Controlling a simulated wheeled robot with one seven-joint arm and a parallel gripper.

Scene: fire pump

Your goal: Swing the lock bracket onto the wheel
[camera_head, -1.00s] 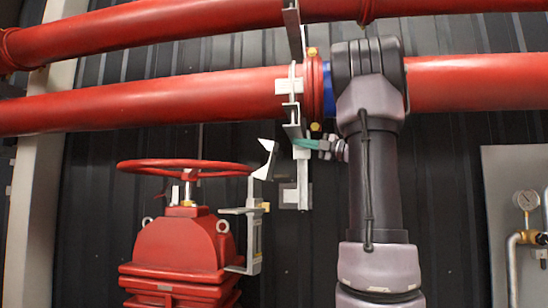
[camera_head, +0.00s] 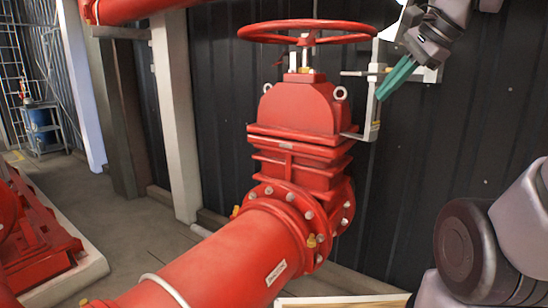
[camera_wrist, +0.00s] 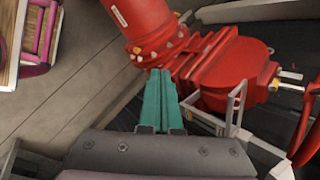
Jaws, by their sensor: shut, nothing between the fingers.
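The red handwheel (camera_head: 300,40) sits level on top of the red valve. The lock bracket (camera_head: 372,105) is a pale metal bar standing upright at the wheel's right side, on an arm fixed to the valve body. Its angled top plate is beside the wheel's right rim, partly cut by the frame. My gripper (camera_head: 382,94) has green fingers, shut and empty, pointing down-left close to the right of the bracket; I cannot tell whether they touch. In the wrist view, the shut fingers (camera_wrist: 160,72) are left of the bracket (camera_wrist: 236,108), and the wheel (camera_wrist: 303,130) is at the right edge.
The red valve body (camera_head: 300,110) and its flanged pipe (camera_head: 225,260) fill the middle. A dark ribbed wall (camera_head: 480,110) stands close behind. A pale post (camera_head: 178,110) is left of the valve. Open floor (camera_head: 125,225) lies at the left.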

